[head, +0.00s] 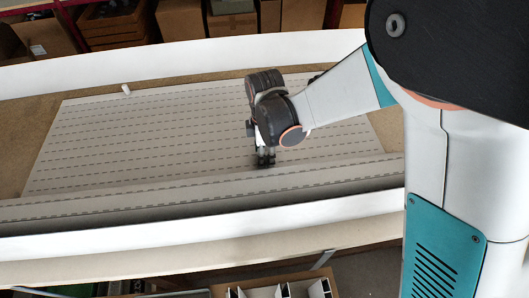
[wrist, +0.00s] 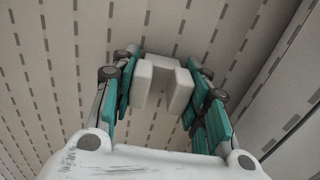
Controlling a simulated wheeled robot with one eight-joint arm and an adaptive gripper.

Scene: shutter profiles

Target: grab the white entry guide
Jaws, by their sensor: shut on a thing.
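My gripper (wrist: 162,80) is shut on a white U-shaped block, the white entry guide (wrist: 141,82). Its two teal finger pads lie on either side of the block, and the block's two prongs point back toward the wrist camera. In the head view my gripper (head: 264,160) points down at the near part of the slatted white panel, and the held guide cannot be made out there. Whether the guide touches the panel is hard to tell. A second small white piece (head: 126,89) stands at the panel's far left edge.
The slatted shutter panel (head: 120,140) with rows of dark slots lies on a brown table (head: 35,115). White rails (head: 180,62) run along the far and near sides. Boxes (head: 180,18) stand on shelves behind. Most of the panel is clear.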

